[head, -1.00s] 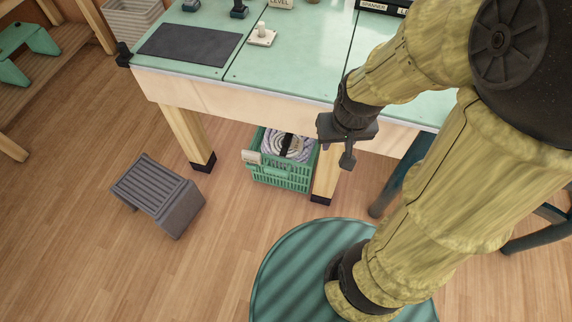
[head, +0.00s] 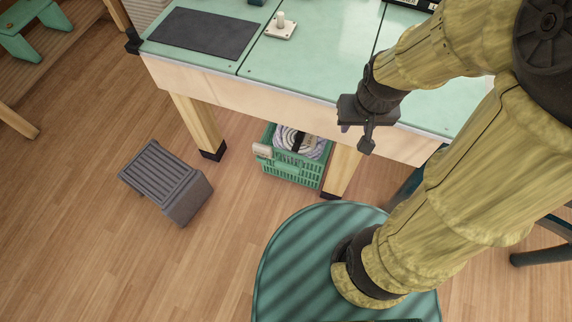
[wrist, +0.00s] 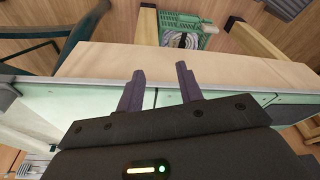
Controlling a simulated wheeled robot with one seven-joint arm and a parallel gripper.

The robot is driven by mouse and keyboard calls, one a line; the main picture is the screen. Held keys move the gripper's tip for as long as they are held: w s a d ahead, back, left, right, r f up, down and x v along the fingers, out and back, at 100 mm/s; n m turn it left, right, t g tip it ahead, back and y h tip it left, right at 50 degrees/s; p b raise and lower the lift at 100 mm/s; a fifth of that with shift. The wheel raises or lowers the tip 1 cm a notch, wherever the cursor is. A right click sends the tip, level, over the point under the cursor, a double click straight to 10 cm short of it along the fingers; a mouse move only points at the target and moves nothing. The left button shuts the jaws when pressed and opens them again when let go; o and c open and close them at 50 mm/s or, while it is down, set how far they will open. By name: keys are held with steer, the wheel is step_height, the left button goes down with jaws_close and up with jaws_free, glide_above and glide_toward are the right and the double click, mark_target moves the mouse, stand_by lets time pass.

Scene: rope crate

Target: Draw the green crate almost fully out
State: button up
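The green crate (head: 290,172) sits on the floor under the workbench, between two wooden legs, with its front part showing past the bench edge. A coil of pale rope with a dark band (head: 298,142) lies in it. A pale tag (head: 263,151) is on its front left corner. The bench hides its back. My gripper (head: 356,138) is in front of the bench edge, above and right of the crate, apart from it. In the wrist view its two fingers (wrist: 160,88) are spread with nothing between them, and the crate (wrist: 178,22) shows beyond the bench edge.
The workbench (head: 250,86) overhangs the crate. Its legs (head: 200,125) stand on either side, the right one (head: 342,170) close to the crate. A grey step stool (head: 166,182) stands to the left.

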steer(key=shift+o, duration=0.2)
steer(key=shift+s, duration=0.1)
steer(key=o, duration=0.3)
steer(key=shift+f, duration=0.1)
steer(key=shift+o, duration=0.2)
steer(key=w+a+f+n+g+h+b, duration=0.1)
steer(key=w+a+f+h+b, duration=0.2)
steer(key=f+b, duration=0.75)
steer(key=w+a+f+n+g+h+b, duration=0.1)
steer(key=a+f+h+b, duration=0.3)
steer(key=f, duration=1.3)
steer(key=w+a+f+n+g+h+b, duration=0.1)
steer(key=w+a+f+n+h+b, duration=0.15)
steer(key=a+f+b, duration=0.75)
steer(key=a+f+n+t+b, duration=0.1)
steer(key=a+f+t+b, duration=0.2)
steer(key=f, duration=0.4)
steer(key=a+f+n+t+h+b, duration=0.1)
steer(key=a+f+n+t+b, duration=0.1)
steer(key=f+t, duration=0.4)
steer(key=a+f+n+t+h+b, duration=0.1)
steer(key=a+f+t+b, duration=0.3)
steer(key=f, duration=0.6)
steer(key=shift+w+a+f+n+t+b, duration=0.25)
steer(key=shift+a+n+t+b, duration=0.2)
steer(key=shift+b, duration=0.1)
steer(key=shift+h, duration=0.35)
